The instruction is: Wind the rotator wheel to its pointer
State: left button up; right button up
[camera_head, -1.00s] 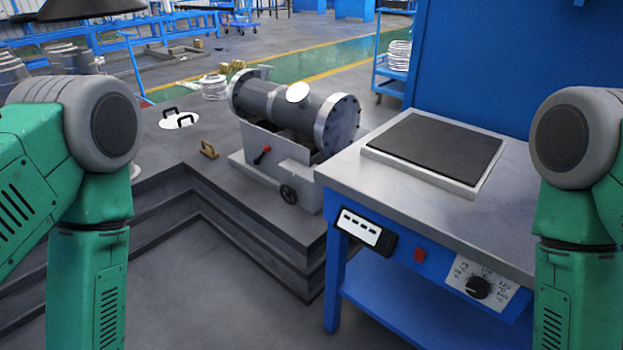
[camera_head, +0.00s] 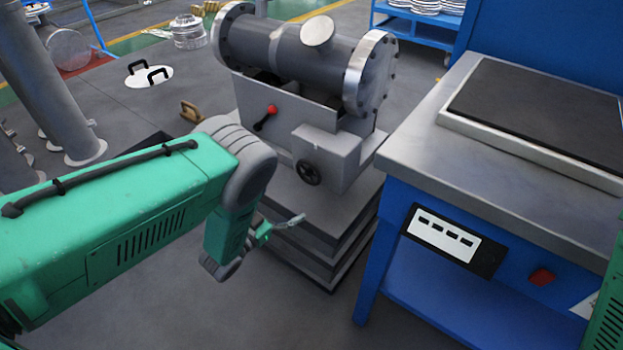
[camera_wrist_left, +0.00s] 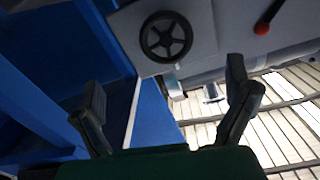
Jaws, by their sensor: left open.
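The rotator wheel (camera_head: 309,173), a black spoked handwheel, sits on the front of the grey rotator housing (camera_head: 328,150) under the flanged shell (camera_head: 300,52). A small pale mark, possibly the pointer, shows on the housing near the wheel; its alignment cannot be told. My left gripper (camera_head: 284,226) is below and a little left of the wheel, apart from it. In the left wrist view the wheel (camera_wrist_left: 166,37) appears beyond the spread fingers (camera_wrist_left: 166,82), which are open and empty. My right gripper is out of view.
A red-knobbed lever (camera_head: 267,117) stands left of the wheel. A blue workbench (camera_head: 430,165) with a metal top is close on the right. The stepped grey platform (camera_head: 325,240) lies below the rotator. Open floor shows in front.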

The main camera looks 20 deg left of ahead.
aim_at(307, 176)
pick_arm(q)
jog(key=b+x, duration=0.1)
jog(key=x, duration=0.1)
jog(key=b+x, duration=0.1)
jog(key=x, duration=0.2)
jog(key=a+x, duration=0.1)
jog(key=x, duration=0.2)
jog(key=shift+w+a+f+b, duration=0.1)
jog(key=shift+w+f+b, duration=0.1)
jog(key=shift+f+b, duration=0.2)
jog(key=x, duration=0.2)
jog(key=b+x, duration=0.1)
jog(key=x, duration=0.1)
jog(key=shift+s+d+r, duration=0.15)
jog(key=shift+s+d, duration=0.05)
jog(key=shift+d, duration=0.1)
jog(key=shift+w+d+r, duration=0.1)
jog(key=shift+w+d, duration=0.15)
jog(key=shift+w, duration=0.15)
jog(key=shift+a, duration=0.35)
jog(key=c, duration=1.1)
jog(key=shift+d, duration=0.1)
